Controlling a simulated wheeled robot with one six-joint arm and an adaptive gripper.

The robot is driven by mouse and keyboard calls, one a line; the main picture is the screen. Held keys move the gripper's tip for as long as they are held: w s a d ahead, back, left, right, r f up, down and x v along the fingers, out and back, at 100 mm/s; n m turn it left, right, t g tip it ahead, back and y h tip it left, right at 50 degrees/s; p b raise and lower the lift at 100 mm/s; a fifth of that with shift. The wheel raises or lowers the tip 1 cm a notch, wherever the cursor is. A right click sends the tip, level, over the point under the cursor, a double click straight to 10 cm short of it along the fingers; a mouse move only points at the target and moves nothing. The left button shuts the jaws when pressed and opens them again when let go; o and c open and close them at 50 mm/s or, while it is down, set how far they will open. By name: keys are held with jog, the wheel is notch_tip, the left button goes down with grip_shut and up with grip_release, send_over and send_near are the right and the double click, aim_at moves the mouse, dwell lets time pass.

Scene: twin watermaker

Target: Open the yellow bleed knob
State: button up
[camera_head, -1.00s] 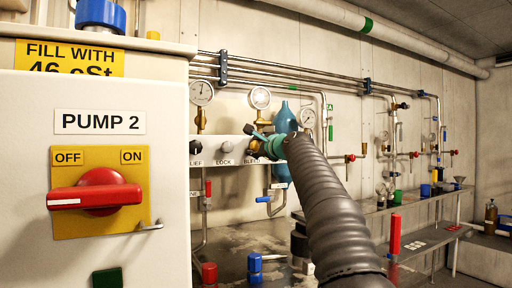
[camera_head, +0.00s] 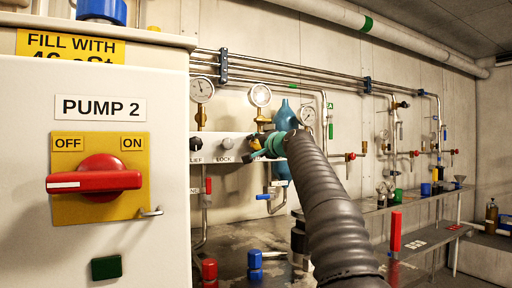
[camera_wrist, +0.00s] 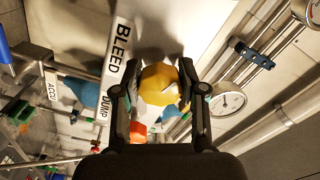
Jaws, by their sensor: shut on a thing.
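The yellow bleed knob (camera_wrist: 160,84) shows in the wrist view between my two black fingers, beside the white BLEED label (camera_wrist: 119,50). My gripper (camera_wrist: 160,92) is shut on the knob, with one finger on either side of it. In the head view my gripper (camera_head: 262,146) is at the right part of the white panel (camera_head: 212,149), under the middle gauge. There the arm and gripper hide the knob and most of its label.
A gauge (camera_wrist: 228,101) and metal pipes are close to the right in the wrist view. A DUMP label (camera_wrist: 103,106) is near the left finger. In the head view the PUMP 2 cabinet (camera_head: 30,215) with its red switch (camera_head: 95,181) fills the left.

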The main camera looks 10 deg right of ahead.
jog(key=shift+f+n, duration=0.1)
jog(key=shift+n, duration=1.6)
jog(key=o, duration=1.1)
jog(key=shift+o, duration=0.2)
jog(key=shift+v, duration=0.8)
jog(key=v, duration=1)
jog(key=shift+s, duration=0.2)
